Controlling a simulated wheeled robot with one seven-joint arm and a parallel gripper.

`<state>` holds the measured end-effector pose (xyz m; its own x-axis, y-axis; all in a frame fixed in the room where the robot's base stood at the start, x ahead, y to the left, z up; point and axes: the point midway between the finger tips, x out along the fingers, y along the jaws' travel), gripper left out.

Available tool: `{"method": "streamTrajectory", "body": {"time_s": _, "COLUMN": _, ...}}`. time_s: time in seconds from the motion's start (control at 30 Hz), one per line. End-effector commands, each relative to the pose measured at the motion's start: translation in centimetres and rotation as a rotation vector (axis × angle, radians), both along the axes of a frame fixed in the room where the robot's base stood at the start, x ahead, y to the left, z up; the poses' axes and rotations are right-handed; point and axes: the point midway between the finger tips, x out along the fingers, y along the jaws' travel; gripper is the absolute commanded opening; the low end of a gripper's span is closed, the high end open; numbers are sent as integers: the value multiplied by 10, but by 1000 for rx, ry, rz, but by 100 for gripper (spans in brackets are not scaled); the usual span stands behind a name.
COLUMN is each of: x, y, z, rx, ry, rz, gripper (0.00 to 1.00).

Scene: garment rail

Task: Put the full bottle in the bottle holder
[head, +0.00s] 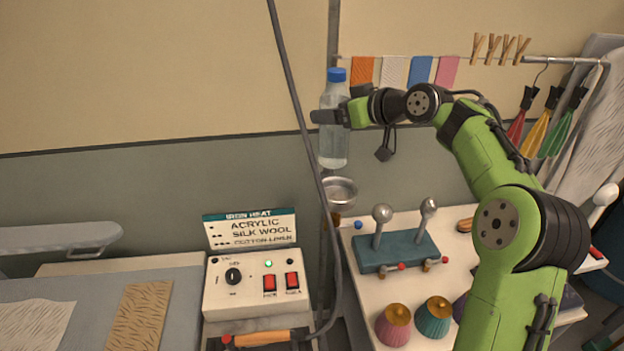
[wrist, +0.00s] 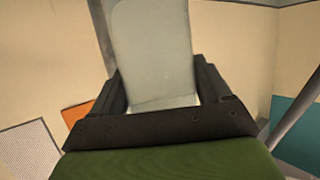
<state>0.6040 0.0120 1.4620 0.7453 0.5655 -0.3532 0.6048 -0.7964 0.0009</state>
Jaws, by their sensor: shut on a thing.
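A clear bottle (head: 333,148) with a blue cap is held upright in the head view. My gripper (head: 326,117) is shut on the upper part of its body. In the wrist view the pale bottle (wrist: 153,50) fills the space between the two dark fingers of my gripper (wrist: 160,95). A round metal cup-like holder (head: 341,190) is fixed near the pole just below the bottle. In the head view the bottle's base lies slightly above and left of the holder's middle; I cannot tell the exact gap in depth.
A dark cable (head: 296,100) runs down close to the bottle's left. A control box (head: 258,280) with red switches is below left. A teal block with two ball-topped levers (head: 398,250) stands on the white table at right. Coloured cloths (head: 421,70) hang behind my arm.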

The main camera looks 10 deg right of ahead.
Motion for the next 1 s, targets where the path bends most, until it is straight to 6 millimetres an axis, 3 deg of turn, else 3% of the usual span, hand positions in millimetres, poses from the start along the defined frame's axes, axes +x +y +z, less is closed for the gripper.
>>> {"method": "streamTrajectory", "body": {"time_s": 0.2, "x": -1, "y": -1, "z": -45, "rx": 2, "ry": 3, "rz": -2, "gripper": 19}}
{"method": "streamTrajectory", "body": {"time_s": 0.5, "x": -1, "y": -2, "z": -92, "rx": 2, "ry": 0, "rz": -3, "gripper": 19}}
{"method": "streamTrajectory", "body": {"time_s": 0.93, "x": -1, "y": -2, "z": -101, "rx": 0, "ry": -3, "rz": -2, "gripper": 19}}
{"method": "streamTrajectory", "body": {"time_s": 0.97, "x": -1, "y": -2, "z": -102, "rx": -1, "ry": 2, "rz": -4, "gripper": 80}}
{"method": "streamTrajectory", "body": {"time_s": 1.0, "x": -1, "y": -2, "z": -102, "rx": -1, "ry": 2, "rz": -4, "gripper": 86}}
